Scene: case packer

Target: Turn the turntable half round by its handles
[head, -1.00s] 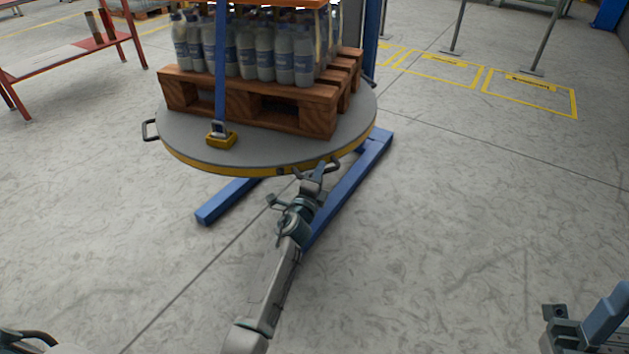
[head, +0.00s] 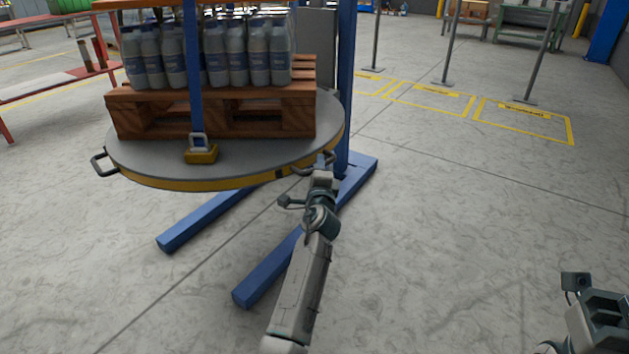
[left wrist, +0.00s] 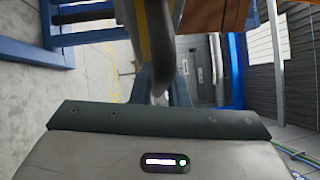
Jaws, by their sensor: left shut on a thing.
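The turntable (head: 130,160) is a round grey disc with a yellow rim on blue legs. It carries a wooden pallet (head: 210,108) of grey bottles (head: 215,55). One dark handle (head: 98,164) sticks out at its left edge and is free. My left gripper (head: 318,174) is at the right front rim, shut on another handle (head: 329,158). In the left wrist view a dark bar (left wrist: 160,45) stands close in front of the gripper by the yellow rim. The jaw tips are partly hidden. My right gripper (head: 598,318) is at the lower right, cut by the frame, away from the turntable.
A blue leg (head: 270,265) reaches forward along the floor under my left arm. A blue post (head: 345,80) stands behind the disc. A red rack (head: 60,85) stands at the left. Grey posts (head: 452,45) stand by yellow floor markings at the right. The floor between is clear.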

